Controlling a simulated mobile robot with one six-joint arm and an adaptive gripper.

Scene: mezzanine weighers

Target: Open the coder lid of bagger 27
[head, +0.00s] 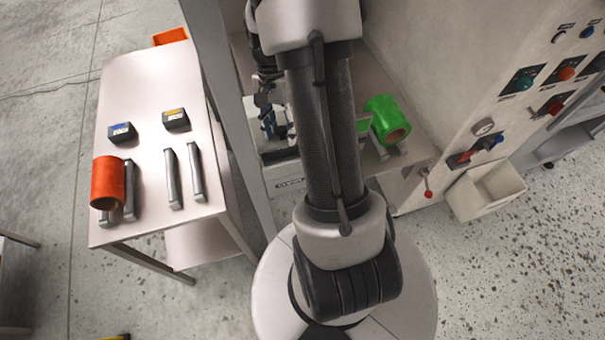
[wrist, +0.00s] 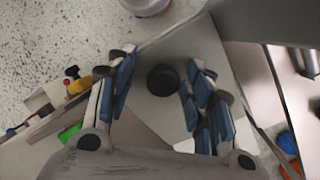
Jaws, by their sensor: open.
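In the wrist view a flat grey plate with a dark round knob (wrist: 163,80) lies below my gripper (wrist: 156,92). The plate may be the coder lid, but I cannot read a bagger number. My gripper is open, with its blue-padded fingers on either side of the knob and nothing held. Whether the fingers touch the knob cannot be told. In the head view my gripper (head: 270,120) is partly hidden behind my arm, above a low light box (head: 290,184) in the machine bay. Most of the box is covered by my arm.
A green roll (head: 387,119) sits in the bay right of my arm. Farther right are a control panel (head: 540,85) and a pale bin (head: 487,190). A grey post (head: 228,110) separates the bay from a left table (head: 150,85) with an orange roll (head: 107,183).

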